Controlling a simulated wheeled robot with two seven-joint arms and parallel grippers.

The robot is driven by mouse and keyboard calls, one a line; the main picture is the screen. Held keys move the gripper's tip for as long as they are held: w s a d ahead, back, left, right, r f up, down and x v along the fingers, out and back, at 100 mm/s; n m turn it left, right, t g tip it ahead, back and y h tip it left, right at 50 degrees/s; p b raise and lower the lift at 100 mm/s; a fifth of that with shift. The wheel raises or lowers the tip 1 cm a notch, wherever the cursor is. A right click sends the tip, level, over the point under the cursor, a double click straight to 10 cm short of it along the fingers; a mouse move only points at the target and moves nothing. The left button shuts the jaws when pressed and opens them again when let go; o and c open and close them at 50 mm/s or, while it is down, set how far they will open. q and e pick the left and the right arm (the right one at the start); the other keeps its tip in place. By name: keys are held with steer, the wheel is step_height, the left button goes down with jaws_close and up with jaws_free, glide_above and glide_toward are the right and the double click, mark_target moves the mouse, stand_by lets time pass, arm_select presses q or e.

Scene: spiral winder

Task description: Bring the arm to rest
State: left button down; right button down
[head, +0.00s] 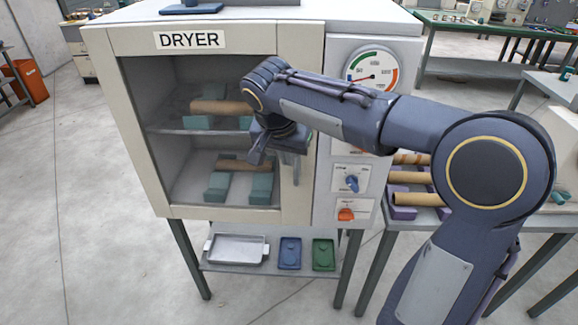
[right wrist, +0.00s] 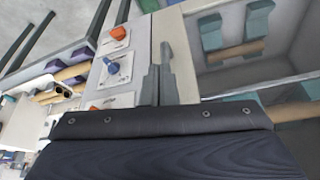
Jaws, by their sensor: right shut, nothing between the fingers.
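My right arm reaches in from the right in the head view, across the front of the dryer (head: 98,75). My right gripper (head: 257,157) is shut and empty in front of the dryer window, near the handle side of its door. In the right wrist view the closed fingers (right wrist: 160,75) stand against the pale door frame. The dryer door looks closed. Through its window, brown tubes (head: 222,107) lie on teal cradles (head: 262,188) on two levels. My left gripper is not in view.
The dryer's panel has a gauge (head: 372,72), a blue knob (head: 352,183) and an orange knob (head: 346,214). Below is a shelf with a metal tray (head: 237,249), a blue tray (head: 290,252) and a green tray (head: 323,254). Tubes on purple cradles (head: 404,212) lie at right.

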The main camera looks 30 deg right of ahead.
steer(key=shift+v, duration=1.2)
steer(key=s+a+f+n+t+y, duration=0.1)
steer(key=s+f, duration=0.4)
steer(key=s, duration=0.6)
steer(key=s+a+f+n+t+y, duration=0.2)
steer(key=s+f+n+y, duration=0.4)
steer(key=s, duration=0.6)
steer(key=shift+a+f+n, duration=0.15)
steer(key=shift+a+n, duration=0.15)
steer(key=shift+a, duration=0.45)
